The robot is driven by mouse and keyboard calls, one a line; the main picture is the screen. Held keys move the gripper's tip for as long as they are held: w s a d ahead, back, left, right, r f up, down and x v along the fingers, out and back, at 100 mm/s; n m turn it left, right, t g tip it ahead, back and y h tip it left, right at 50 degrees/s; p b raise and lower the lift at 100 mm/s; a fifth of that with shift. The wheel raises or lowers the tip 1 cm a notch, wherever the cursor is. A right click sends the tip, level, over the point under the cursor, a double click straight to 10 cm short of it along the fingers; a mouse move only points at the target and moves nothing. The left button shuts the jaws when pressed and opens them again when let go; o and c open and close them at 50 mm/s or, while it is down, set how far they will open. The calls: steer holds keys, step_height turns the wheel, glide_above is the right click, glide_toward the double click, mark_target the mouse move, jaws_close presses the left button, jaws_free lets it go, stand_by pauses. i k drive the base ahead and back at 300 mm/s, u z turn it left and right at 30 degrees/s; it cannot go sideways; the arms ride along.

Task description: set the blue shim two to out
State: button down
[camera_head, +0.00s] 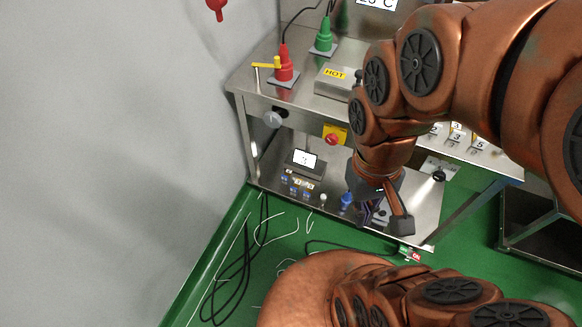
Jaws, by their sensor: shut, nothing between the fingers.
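Several small blue-and-white labelled pieces (296,188) sit in a row on the lower steel shelf, in front of a small display box. They are too small for me to read which one is shim two, or whether any is set in or out. A larger blue knob (346,200) stands to their right on the same shelf. My gripper (384,213) is shut and empty. It points down over the right part of this shelf, just right of the blue knob in the picture, and hides some of the shelf behind it.
The display box (305,163) stands behind the row. Above are a yellow panel with a red knob (332,139), a red plug (284,66), a green plug (324,38) and a HOT box (335,80). Black cables (245,262) lie on the green floor. A grey wall bounds the left.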

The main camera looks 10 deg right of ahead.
mark_target(288, 172)
steer(key=z, duration=1.65)
steer(key=k, duration=1.05)
steer(key=u, duration=1.7)
steer(key=i, duration=0.5)
steer(key=u, duration=0.1)
